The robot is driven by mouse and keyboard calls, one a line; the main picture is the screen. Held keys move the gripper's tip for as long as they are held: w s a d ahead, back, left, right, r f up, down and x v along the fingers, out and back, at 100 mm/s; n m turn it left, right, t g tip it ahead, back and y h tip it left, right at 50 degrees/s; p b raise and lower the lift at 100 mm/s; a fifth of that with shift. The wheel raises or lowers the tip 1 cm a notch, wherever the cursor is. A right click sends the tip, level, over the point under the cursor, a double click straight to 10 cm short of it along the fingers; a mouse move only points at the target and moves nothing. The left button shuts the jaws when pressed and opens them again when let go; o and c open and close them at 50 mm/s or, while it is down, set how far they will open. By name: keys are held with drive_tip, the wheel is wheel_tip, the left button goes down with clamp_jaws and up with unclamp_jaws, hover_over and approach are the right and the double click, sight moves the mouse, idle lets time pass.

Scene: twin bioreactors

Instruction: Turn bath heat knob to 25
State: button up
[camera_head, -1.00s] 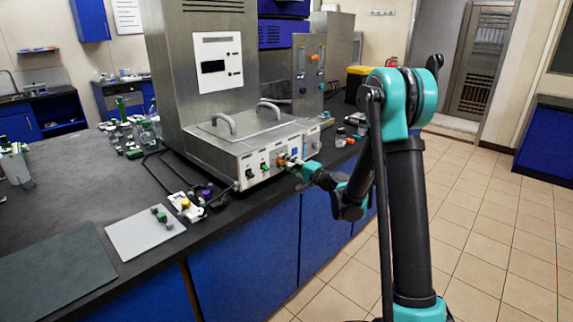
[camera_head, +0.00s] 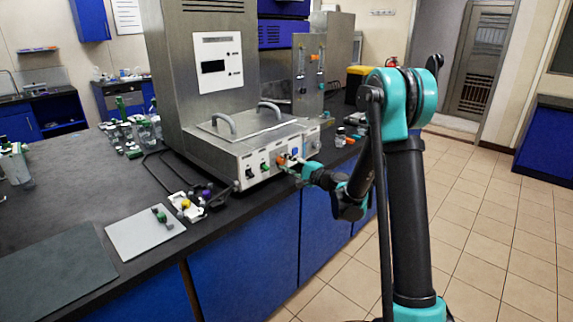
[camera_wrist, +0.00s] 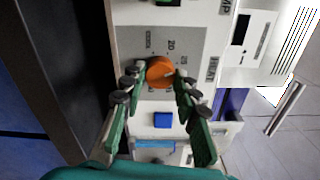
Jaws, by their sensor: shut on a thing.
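The bath heat knob is an orange round knob (camera_wrist: 160,71) on a grey scale plate, in the middle of the wrist view. It also shows at the front panel of the steel bath (camera_head: 282,159) in the head view, small. My gripper (camera_wrist: 154,79) has its two green fingers with dark pads on either side of the knob, and it is shut on the knob. In the head view my gripper (camera_head: 292,164) reaches the panel from the right. A "20" mark is readable beside the knob; the knob's exact setting cannot be told.
A blue square button (camera_wrist: 163,120) sits on the panel near the fingers. A green knob (camera_head: 265,167) and a black switch (camera_head: 249,173) are left of the orange knob. A grey board (camera_head: 143,232) lies on the dark bench to the left.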

drive_tip(key=o, duration=1.2)
drive_tip(key=shift+c, duration=0.2)
drive_tip(key=shift+s+d, duration=0.1)
drive_tip(key=v, duration=1.1)
drive_tip(key=shift+s+d, duration=0.25)
drive_tip(key=shift+d, duration=0.05)
drive_tip(key=s+d+f+n+g+h, duration=0.2)
drive_tip(key=s+d, duration=0.4)
drive_tip(key=s, duration=0.4)
drive_tip(key=s+d+f+n+g+h, duration=0.2)
drive_tip(key=s+d+f+n+h, duration=0.2)
drive_tip(key=s, duration=0.6)
drive_tip(key=s+d+f+n+g+h, duration=0.2)
drive_tip(key=s+d+f+n+h, duration=0.1)
drive_tip(key=s+d+f+h, duration=0.3)
drive_tip(key=s+d+h, duration=0.2)
drive_tip(key=s+d, duration=0.1)
drive_tip(key=s, duration=0.1)
drive_tip(key=shift+s+f+n+g, duration=0.25)
drive_tip(key=shift+n+g, duration=0.15)
